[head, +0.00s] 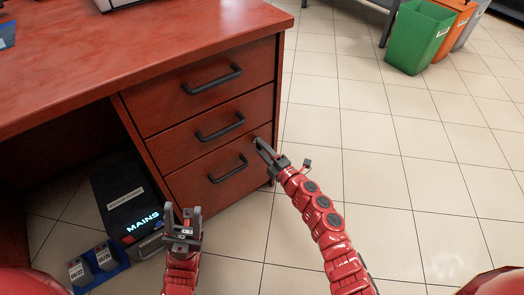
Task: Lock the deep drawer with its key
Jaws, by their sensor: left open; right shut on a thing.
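The deep drawer (200,186) is the bottom one of three in the red wooden desk, with a dark bar handle (228,170). It looks closed, its front flush with the others. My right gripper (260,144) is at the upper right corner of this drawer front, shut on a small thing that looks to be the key. The fingers hide most of the key and any lock there, so I cannot tell how far in or turned it is. My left gripper (184,212) is open and empty, pointing up, in front of and below the drawer.
The red desktop (120,60) overhangs the drawers. A black box marked MAINS (125,195) stands on the floor at left, beside a blue bin (100,262) with labelled items. Green (418,38) and orange (452,22) bins stand far right. The tiled floor at right is clear.

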